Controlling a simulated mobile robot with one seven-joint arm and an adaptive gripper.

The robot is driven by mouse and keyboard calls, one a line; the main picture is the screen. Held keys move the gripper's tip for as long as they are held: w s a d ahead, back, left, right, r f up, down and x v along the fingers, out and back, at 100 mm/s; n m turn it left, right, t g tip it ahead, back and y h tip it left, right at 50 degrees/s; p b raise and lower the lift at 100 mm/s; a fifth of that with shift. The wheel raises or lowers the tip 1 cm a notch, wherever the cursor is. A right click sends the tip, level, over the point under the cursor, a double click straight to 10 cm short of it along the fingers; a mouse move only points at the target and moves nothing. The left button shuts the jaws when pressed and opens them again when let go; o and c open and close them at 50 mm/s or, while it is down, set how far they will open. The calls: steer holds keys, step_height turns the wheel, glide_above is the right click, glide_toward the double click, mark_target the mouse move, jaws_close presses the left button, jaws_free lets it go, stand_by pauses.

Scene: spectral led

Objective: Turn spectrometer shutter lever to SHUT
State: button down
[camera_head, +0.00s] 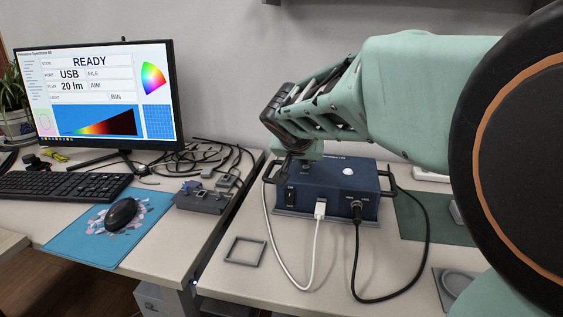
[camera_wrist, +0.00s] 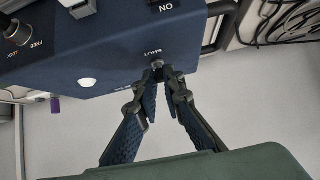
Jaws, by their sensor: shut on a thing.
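The spectrometer is a dark blue box (camera_head: 338,183) with a black handle at each end and a white dome on top. It also fills the upper left of the wrist view (camera_wrist: 100,55), upside down. My gripper (camera_head: 290,157) reaches down over the box's back left top. In the wrist view my gripper's fingertips (camera_wrist: 161,75) close around a small grey shutter lever (camera_wrist: 157,64) beside the printed word SHUT. The fingers hide most of the lever and part of another label, so its exact angle cannot be told. The lever is hidden in the head view.
A white cable (camera_head: 318,250) and a black cable (camera_head: 424,235) run from the box's front. A square grey frame (camera_head: 246,252) lies on the bench at front left. A monitor (camera_head: 97,92) reads READY. A green mat (camera_head: 418,218) lies to the right.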

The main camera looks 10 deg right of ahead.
steer(key=shift+b, duration=0.4)
steer(key=c, duration=2)
jaws_free()
steer(key=shift+c, duration=0.2)
steer(key=shift+s, duration=0.1)
steer(key=v, duration=1.2)
steer(key=shift+f, duration=0.15)
